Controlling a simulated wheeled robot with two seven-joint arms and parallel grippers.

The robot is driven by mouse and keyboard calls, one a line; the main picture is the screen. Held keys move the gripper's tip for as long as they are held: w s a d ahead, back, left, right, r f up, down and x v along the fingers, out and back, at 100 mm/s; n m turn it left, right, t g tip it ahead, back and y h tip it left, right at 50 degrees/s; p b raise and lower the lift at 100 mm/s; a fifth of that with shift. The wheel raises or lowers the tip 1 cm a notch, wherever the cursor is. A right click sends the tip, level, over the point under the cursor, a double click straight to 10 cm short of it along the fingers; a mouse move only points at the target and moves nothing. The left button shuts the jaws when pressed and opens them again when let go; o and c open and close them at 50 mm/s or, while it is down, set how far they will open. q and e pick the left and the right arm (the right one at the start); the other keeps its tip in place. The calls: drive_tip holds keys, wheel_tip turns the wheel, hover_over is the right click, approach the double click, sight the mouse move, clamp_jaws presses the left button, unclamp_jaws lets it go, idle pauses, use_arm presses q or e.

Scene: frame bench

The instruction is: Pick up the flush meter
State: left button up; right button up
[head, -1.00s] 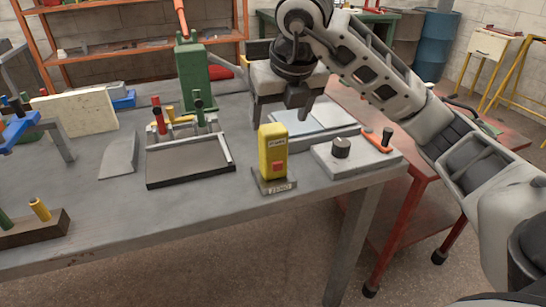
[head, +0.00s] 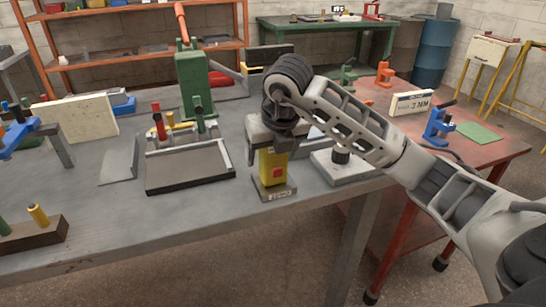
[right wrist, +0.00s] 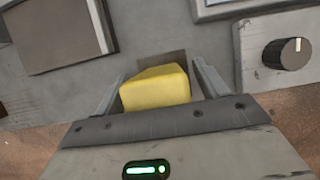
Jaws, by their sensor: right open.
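The flush meter (head: 272,168) is a yellow block with a red button, standing upright in a grey labelled base near the bench's front edge. Its upper part is hidden behind my right gripper (head: 270,153) in the head view. In the right wrist view the yellow top of the flush meter (right wrist: 157,88) lies between the two fingers of my right gripper (right wrist: 158,82). The fingers are spread, one on each side, with a visible gap at the right finger. My left gripper is not in view.
A grey plate with a dark knob (head: 341,156) is close on the right; it also shows in the right wrist view (right wrist: 263,72). A dark-edged tray (head: 190,172) lies to the left, with a green press (head: 194,85) behind.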

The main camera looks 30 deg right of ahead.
drive_tip(key=c, duration=1.1)
drive_tip(key=shift+c, duration=0.2)
drive_tip(key=shift+r, duration=0.2)
